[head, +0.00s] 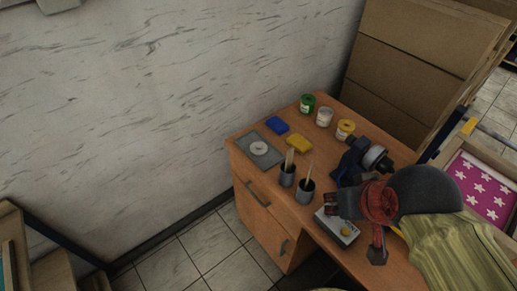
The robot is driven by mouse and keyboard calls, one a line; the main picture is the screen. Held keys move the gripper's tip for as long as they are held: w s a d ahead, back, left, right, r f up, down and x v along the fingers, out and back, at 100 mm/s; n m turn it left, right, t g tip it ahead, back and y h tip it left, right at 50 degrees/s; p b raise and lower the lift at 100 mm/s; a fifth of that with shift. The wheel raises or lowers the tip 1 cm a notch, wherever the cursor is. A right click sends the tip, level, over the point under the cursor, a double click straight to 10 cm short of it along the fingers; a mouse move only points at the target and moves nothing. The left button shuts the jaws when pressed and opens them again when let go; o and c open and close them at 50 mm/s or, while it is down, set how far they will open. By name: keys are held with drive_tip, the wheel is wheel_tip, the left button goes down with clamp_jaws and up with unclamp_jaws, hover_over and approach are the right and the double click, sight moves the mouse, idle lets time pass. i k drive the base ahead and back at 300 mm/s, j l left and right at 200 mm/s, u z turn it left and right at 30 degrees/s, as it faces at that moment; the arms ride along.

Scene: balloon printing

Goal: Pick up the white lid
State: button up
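A round white disc (259,148), which looks like the white lid, lies flat on a grey mat (272,160) at the left end of the wooden desk. A white jar (324,117) with a pale top stands at the back. What looks like my gripper (331,204), dark with red parts, is at the right, above or beside a grey box with a yellow spot (347,233). It is well apart from the white disc. The fingers are small and dark, so their opening is unclear. I see nothing held.
Two dark cups with brushes (287,177) stand between the mat and the gripper. Blue (277,125) and yellow (299,143) blocks lie near the mat. Green (307,104) and yellow (345,130) jars flank the white one. A dark blue device (353,160) stands behind the gripper.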

sight(258, 148)
drive_tip(key=i+j+z, duration=0.1)
drive_tip(key=j, duration=0.25)
drive_tip(key=i+j+z, duration=0.15)
drive_tip(key=j, duration=0.2)
drive_tip(key=i+j+z, duration=0.1)
drive_tip(key=j, duration=0.25)
drive_tip(key=i+j+z, duration=0.15)
drive_tip(key=j, duration=0.25)
drive_tip(key=i+j+z, duration=0.1)
drive_tip(key=j, duration=0.25)
drive_tip(key=i, duration=0.1)
